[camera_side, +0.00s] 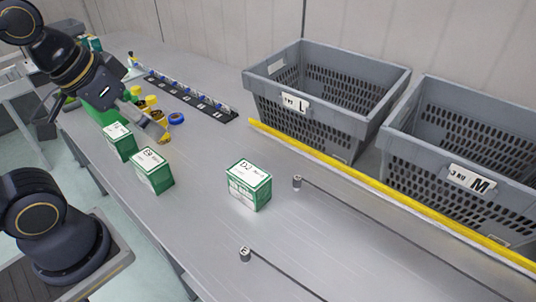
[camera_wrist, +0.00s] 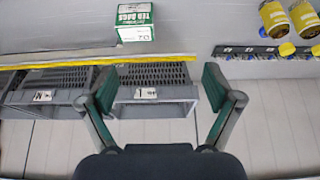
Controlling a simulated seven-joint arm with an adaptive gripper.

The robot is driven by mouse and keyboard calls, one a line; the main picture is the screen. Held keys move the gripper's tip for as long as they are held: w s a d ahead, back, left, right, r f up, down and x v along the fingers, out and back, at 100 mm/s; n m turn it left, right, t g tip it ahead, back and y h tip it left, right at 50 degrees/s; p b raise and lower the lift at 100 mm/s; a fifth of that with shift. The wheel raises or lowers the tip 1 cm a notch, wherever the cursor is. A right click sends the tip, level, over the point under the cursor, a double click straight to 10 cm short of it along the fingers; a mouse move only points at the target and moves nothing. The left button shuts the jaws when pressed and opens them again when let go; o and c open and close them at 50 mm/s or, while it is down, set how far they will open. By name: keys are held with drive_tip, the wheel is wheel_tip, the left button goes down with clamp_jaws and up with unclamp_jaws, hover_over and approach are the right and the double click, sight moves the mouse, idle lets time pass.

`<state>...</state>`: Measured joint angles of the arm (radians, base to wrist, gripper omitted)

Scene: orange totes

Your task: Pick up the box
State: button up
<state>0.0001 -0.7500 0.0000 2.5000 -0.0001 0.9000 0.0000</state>
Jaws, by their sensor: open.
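Several green-and-white boxes stand on the grey table in the side view: one marked D2 (camera_side: 249,186) near the middle, one marked E9 (camera_side: 152,171) to its left, and another (camera_side: 120,142) farther left. Which box is meant I cannot tell. A tea bags box (camera_wrist: 135,22), apparently the D2 one, shows at the top of the wrist view, beyond my fingers. My gripper (camera_wrist: 160,86) is open and empty, its two dark green-padded fingers spread. In the side view it hangs above the table at the upper left, apart from the D2 box.
Grey crates L (camera_side: 325,105) and M (camera_side: 460,165) stand behind a yellow rail (camera_side: 350,175). A dark strip with small items (camera_side: 195,95), yellow-labelled jars (camera_wrist: 275,18) and a blue tape roll (camera_side: 176,118) lie near my gripper.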

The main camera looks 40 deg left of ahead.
idle(0.3)
drive_tip(key=n+g, duration=0.6)
drive_tip(key=n, duration=1.2)
hover_over(149, 159)
wheel_tip(149, 159, down, 10)
wheel_tip(149, 159, down, 11)
drive_tip(key=shift+d+r, duration=0.1)
drive_tip(key=f, duration=0.5)
drive_tip(key=shift+a+f, duration=0.35)
drive_tip(key=shift+f, duration=0.05)
